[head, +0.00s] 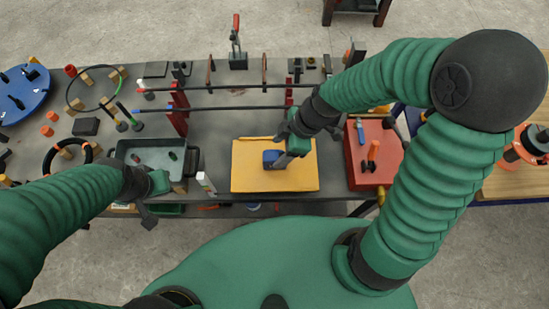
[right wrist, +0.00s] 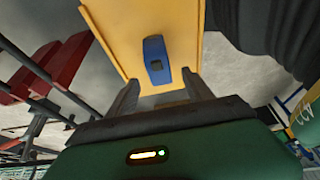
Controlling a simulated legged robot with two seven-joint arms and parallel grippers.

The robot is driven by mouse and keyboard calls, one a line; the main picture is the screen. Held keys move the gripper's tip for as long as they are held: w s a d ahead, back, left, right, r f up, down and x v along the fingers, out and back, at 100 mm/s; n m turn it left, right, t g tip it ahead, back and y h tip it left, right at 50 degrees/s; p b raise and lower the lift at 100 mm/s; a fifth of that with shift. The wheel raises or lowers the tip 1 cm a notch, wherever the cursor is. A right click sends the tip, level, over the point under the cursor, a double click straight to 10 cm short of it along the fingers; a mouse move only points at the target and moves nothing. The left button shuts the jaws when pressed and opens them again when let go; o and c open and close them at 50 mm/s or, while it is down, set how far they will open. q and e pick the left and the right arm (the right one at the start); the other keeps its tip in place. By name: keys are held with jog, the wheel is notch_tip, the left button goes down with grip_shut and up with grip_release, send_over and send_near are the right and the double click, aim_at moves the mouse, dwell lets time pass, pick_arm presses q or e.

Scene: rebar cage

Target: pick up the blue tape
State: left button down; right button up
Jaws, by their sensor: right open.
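The blue tape (head: 270,157) lies on a yellow board (head: 250,180) at the front of the grey table. In the right wrist view the blue tape (right wrist: 154,50) is a blue block-like piece with a dark square centre, on the yellow board (right wrist: 115,25). My right gripper (head: 283,161) is over the board beside the tape and partly covers it. Its two fingers are apart in the right wrist view (right wrist: 162,80), with the tape just beyond the tips and nothing between them. My left gripper (head: 149,216) hangs in front of the table's edge, away from the tape; its jaws are too small to read.
A green-grey bin (head: 150,152) stands left of the board, and a red box (head: 372,165) with tools stands on its right. Dark rebar rods (head: 225,108) on red supports run behind the board. A wooden surface (head: 510,182) is at far right.

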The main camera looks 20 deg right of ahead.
aim_at(271, 159)
jog(key=shift+x, duration=1.2)
jog(key=x, duration=0.4)
jog(key=shift+a+f, duration=0.15)
jog(key=shift+f, duration=0.2)
jog(key=shift+w+f, duration=0.1)
jog(key=shift+w, duration=0.05)
jog(key=c, duration=0.6)
grip_shut()
